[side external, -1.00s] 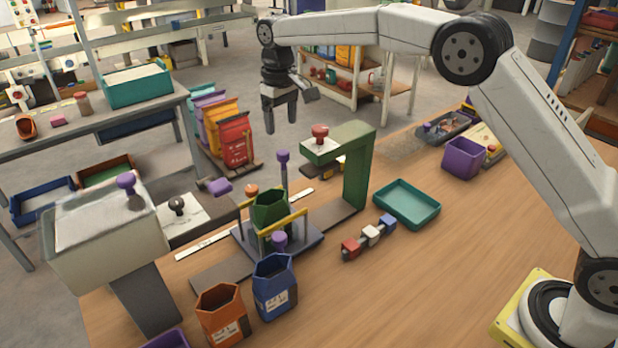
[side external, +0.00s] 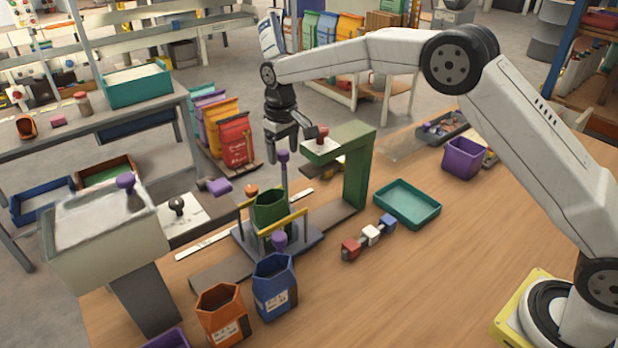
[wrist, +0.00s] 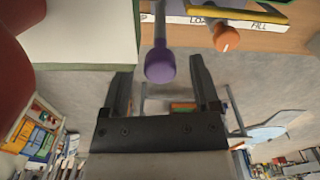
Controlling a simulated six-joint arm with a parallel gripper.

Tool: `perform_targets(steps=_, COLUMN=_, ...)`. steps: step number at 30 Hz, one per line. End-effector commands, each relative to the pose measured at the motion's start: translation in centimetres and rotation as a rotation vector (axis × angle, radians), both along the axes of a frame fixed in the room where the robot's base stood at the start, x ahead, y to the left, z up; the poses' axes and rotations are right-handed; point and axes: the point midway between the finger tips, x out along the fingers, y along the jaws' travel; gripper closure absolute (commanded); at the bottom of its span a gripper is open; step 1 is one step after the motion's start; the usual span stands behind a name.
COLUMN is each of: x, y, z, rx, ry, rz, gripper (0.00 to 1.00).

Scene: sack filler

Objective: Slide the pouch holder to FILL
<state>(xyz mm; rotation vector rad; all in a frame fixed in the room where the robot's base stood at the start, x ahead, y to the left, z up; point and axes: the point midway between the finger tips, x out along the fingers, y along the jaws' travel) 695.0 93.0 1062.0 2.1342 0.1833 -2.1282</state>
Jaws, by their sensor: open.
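The pouch holder (side external: 306,243) is a dark sliding base with yellow bars, holding an upright green pouch (side external: 268,207). A tall post with a purple knob (side external: 284,155) rises behind the pouch. My gripper (side external: 283,154) is open and low at this knob. In the wrist view the purple knob (wrist: 160,66) lies between the two spread fingertips, with gaps on both sides; I cannot tell its exact depth. A white label strip (wrist: 240,22) reads "LO…", partly hidden, and "FILL", near an orange knob (wrist: 226,38). The strip's lettering is too small in the side view.
A green stand (side external: 356,175) with a red knob (side external: 322,134) is close right of my gripper. A hopper (side external: 105,235) stands at left. Blue (side external: 273,290) and orange (side external: 221,318) pouches stand in front. A teal tray (side external: 407,204) and colored blocks (side external: 370,235) lie right.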

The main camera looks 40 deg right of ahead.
Motion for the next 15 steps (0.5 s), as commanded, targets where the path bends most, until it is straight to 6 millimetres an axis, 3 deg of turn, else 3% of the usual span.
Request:
perform_targets(steps=9, x=-0.02, y=0.0, z=-0.22, rx=0.0, ry=0.0, rz=0.0, gripper=0.21)
perform_targets(steps=15, x=-0.02, y=0.0, z=-0.2, rx=0.0, ry=0.0, rz=0.0, gripper=0.85)
